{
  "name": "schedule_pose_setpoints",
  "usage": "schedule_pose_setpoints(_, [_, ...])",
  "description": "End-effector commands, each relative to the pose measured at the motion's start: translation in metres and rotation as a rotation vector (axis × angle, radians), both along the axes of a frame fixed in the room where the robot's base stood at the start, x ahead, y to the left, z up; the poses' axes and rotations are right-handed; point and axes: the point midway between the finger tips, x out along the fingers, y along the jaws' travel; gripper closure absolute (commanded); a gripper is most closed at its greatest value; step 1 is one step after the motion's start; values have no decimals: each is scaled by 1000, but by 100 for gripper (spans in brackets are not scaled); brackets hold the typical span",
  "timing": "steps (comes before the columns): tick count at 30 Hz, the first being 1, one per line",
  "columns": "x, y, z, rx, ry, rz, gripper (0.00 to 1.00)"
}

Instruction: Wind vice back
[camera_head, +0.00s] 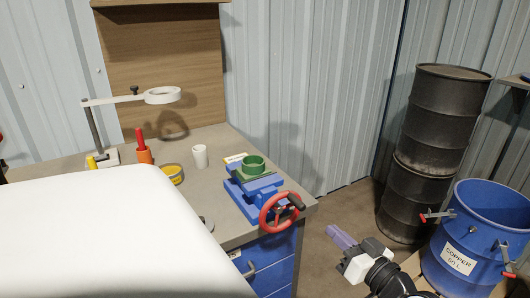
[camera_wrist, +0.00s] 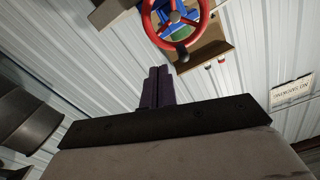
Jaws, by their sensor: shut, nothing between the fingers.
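The blue vice (camera_head: 252,190) stands at the front right corner of the workbench, with a green round piece (camera_head: 253,165) at its jaws. Its red handwheel (camera_head: 279,212) faces the front of the bench and carries a dark crank knob (camera_head: 296,201). The red handwheel also shows at the top of the wrist view (camera_wrist: 180,43), with blue and green parts behind it. My gripper (camera_head: 334,232) is to the right of the handwheel, apart from it and lower. Its purple fingers (camera_wrist: 157,72) are together and empty in the wrist view, pointing towards the wheel.
Stacked black drums (camera_head: 430,150) and a blue barrel labelled copper (camera_head: 470,235) stand at the right. On the workbench (camera_head: 215,205) are a white cup (camera_head: 200,156), a yellow tape roll (camera_head: 173,174) and a ring lamp (camera_head: 162,95). Open floor lies between bench and drums.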

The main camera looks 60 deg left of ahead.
Motion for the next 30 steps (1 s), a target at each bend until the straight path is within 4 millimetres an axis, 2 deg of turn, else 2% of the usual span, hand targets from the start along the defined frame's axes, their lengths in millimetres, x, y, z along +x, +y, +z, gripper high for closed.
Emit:
schedule_pose_setpoints(18, [5,70,0,1,-1,0,100])
schedule_pose_setpoints(30, [6,82,1,1,-2,-2,100])
